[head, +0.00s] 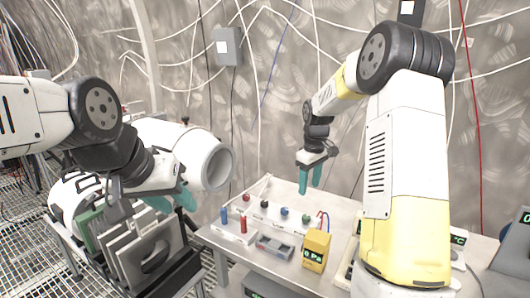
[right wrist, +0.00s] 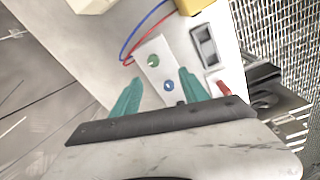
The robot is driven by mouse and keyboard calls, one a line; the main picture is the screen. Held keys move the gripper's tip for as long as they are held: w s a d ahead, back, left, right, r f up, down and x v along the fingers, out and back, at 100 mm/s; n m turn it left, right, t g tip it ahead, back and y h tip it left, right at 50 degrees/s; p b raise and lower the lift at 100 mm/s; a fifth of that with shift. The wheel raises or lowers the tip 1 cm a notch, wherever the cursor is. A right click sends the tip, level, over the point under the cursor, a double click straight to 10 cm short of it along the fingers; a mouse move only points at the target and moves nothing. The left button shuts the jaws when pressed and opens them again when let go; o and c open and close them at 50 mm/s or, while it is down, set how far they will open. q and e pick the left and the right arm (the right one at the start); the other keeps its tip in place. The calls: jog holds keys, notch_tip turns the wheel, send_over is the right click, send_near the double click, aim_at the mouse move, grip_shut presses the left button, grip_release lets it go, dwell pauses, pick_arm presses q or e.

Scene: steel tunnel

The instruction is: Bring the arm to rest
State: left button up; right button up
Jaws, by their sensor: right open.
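My right arm reaches over the bench from the right in the head view. Its gripper (head: 310,182) points down with its teal fingers apart and nothing between them. In the right wrist view the open fingers (right wrist: 160,88) are above a white strip with a green and a blue knob (right wrist: 168,86); no contact shows. My left gripper (head: 172,202) hangs at the left, in front of a white cylinder and above a rack of plates. Its teal fingers look apart, with nothing seen between them.
A white cylinder (head: 178,146) and a plate rack (head: 128,256) stand left. Cables hang along the wall behind.

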jog(key=s+a+r+m+t, duration=0.2)
jog(key=s+r+m+t, duration=0.15)
jog(key=s+r, duration=1.1)
jog(key=s+a+m+t+y, duration=0.1)
jog(key=s+m, duration=0.1)
jog(key=s, duration=0.6)
jog(key=s+a+m+y, duration=0.1)
jog(key=s, duration=0.6)
jog(key=shift+s+a+m+t, duration=0.25)
jog(key=shift+s+m+t, duration=0.1)
